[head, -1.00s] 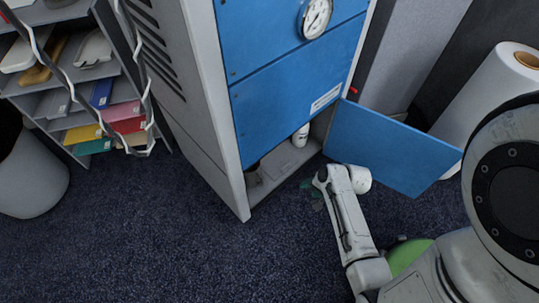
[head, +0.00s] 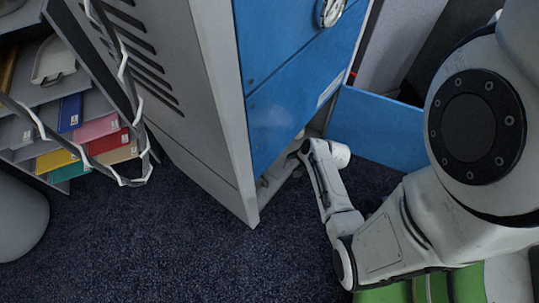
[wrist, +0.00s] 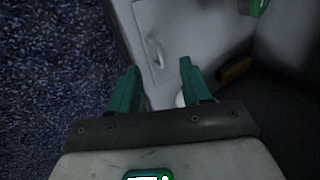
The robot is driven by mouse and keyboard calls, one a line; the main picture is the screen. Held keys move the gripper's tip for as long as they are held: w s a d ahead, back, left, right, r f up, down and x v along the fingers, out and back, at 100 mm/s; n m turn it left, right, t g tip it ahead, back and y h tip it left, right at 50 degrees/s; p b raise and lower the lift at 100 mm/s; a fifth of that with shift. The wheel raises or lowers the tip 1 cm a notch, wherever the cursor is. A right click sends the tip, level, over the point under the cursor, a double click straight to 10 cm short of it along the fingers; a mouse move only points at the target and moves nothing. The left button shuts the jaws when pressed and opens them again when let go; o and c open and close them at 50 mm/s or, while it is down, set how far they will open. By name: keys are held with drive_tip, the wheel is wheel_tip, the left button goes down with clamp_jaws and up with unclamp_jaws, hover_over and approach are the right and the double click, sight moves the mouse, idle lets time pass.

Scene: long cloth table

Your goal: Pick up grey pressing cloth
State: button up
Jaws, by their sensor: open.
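A flat light-grey piece (wrist: 185,32) lies at the bottom of the blue-fronted cabinet in the wrist view, with a small pale curved loop on it. It may be the grey pressing cloth; I cannot tell it surely from the cabinet floor. My gripper (wrist: 160,68) is open, its two green fingers apart over the near part of this piece, with nothing seen held between them. I cannot tell whether the fingertips touch it. In the head view the gripper is hidden behind my wrist and the cabinet, and only a sliver of the compartment shows.
The cabinet (head: 290,95) has its lower blue door (head: 380,128) swung open to the right. Inside, a brown object (wrist: 234,71) and a green round object (wrist: 258,6) lie right of the fingers. A shelf of coloured folders (head: 85,130) stands left. Dark carpet is clear in front.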

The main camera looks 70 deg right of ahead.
drive_tip(key=b+x, duration=0.3)
drive_tip(key=x, duration=0.2)
drive_tip(key=shift+s+f+b, duration=0.15)
drive_tip(key=shift+s+b, duration=0.1)
drive_tip(key=shift+b, duration=0.15)
drive_tip(key=shift+w+f+b, duration=0.3)
drive_tip(key=shift+w+f, duration=0.1)
drive_tip(key=shift+f, duration=0.05)
clamp_jaws()
